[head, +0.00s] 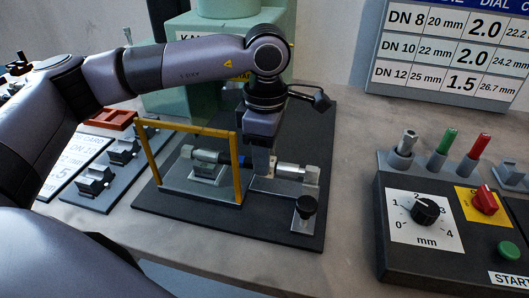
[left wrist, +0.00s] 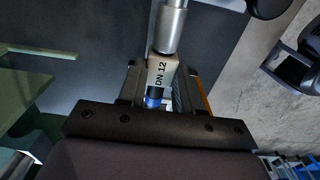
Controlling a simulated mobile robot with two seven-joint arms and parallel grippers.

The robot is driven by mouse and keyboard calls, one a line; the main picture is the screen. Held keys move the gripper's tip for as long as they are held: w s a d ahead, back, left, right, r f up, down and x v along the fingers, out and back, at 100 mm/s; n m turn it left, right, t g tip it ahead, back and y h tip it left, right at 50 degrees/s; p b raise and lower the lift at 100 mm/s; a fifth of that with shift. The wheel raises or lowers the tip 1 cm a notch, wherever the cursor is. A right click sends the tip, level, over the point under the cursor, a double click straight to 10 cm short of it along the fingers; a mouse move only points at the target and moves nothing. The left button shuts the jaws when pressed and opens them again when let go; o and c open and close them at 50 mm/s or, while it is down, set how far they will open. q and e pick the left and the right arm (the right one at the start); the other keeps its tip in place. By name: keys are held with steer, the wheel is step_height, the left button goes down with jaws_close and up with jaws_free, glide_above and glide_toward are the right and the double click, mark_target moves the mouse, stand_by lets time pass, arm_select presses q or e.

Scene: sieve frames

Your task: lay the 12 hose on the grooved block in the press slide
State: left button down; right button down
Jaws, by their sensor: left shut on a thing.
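The 12 hose (head: 290,172) is a short piece with silver end fittings and a blue band, lying crosswise over a dark base plate. In the left wrist view the hose (left wrist: 158,70) shows a pale "DN 12" label, a silver end and the blue band. My left gripper (head: 262,172) points down from above and is shut on its middle; its fingers (left wrist: 155,92) flank it in the wrist view. The grooved block in the press slide (head: 285,188) is under the hose's right part; the gripper partly hides it. I cannot tell whether hose and block touch. My right gripper is not in view.
A yellow frame (head: 238,170) stands just left of my gripper. A black knob (head: 306,205) stands at the plate's front right. A control box (head: 450,235) with a dial is at the right. Smaller blocks (head: 122,150) stand at the left. Bare table (head: 345,180) lies between plate and box.

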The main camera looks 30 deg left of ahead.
arm_select(q)
steer(key=shift+f, duration=0.2)
steer(key=c, duration=0.7)
jaws_free()
step_height(320, 180, up, 7)
steer(key=shift+r+b, duration=0.15)
steer(key=shift+b, duration=0.25)
steer(key=shift+d, duration=0.1)
